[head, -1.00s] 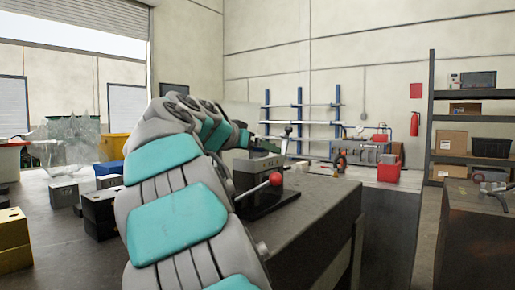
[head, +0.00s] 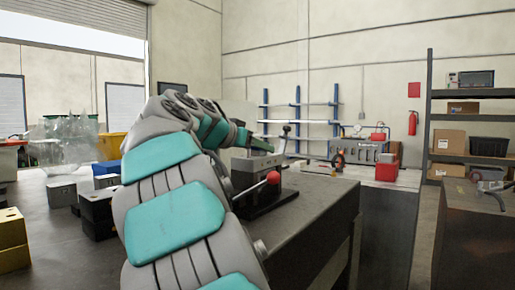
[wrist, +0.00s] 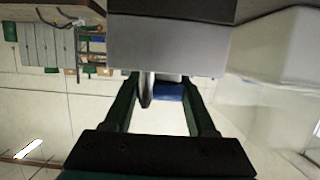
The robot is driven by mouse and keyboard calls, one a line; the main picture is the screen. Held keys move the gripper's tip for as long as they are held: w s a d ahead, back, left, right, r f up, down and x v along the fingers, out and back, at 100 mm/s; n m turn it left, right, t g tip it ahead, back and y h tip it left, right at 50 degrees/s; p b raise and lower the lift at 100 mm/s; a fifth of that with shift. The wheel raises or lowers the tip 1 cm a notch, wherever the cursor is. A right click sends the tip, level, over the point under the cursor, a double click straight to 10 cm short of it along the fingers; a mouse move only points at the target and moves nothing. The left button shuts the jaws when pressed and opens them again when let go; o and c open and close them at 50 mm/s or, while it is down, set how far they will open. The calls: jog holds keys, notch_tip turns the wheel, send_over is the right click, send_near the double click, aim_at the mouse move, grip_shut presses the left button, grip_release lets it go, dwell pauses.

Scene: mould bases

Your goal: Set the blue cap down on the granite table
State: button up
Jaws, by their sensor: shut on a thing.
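The blue cap (wrist: 169,92) shows in the wrist view between the two dark green fingers of my gripper (wrist: 160,82), which is shut on it. The dark grey table (head: 308,222), which looks like the granite table, stands right of my arm.
A grey block (head: 257,163) and a black fixture with a red-knobbed lever (head: 273,178) stand on the table near my wrist. The table top right of them is mostly clear. A bench (head: 385,205) with a red box stands behind. Another dark table (head: 475,235) is at right.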

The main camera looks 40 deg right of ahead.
jog(key=shift+r+p, duration=0.35)
jog(key=shift+r, duration=0.55)
jog(key=shift+r, duration=0.1)
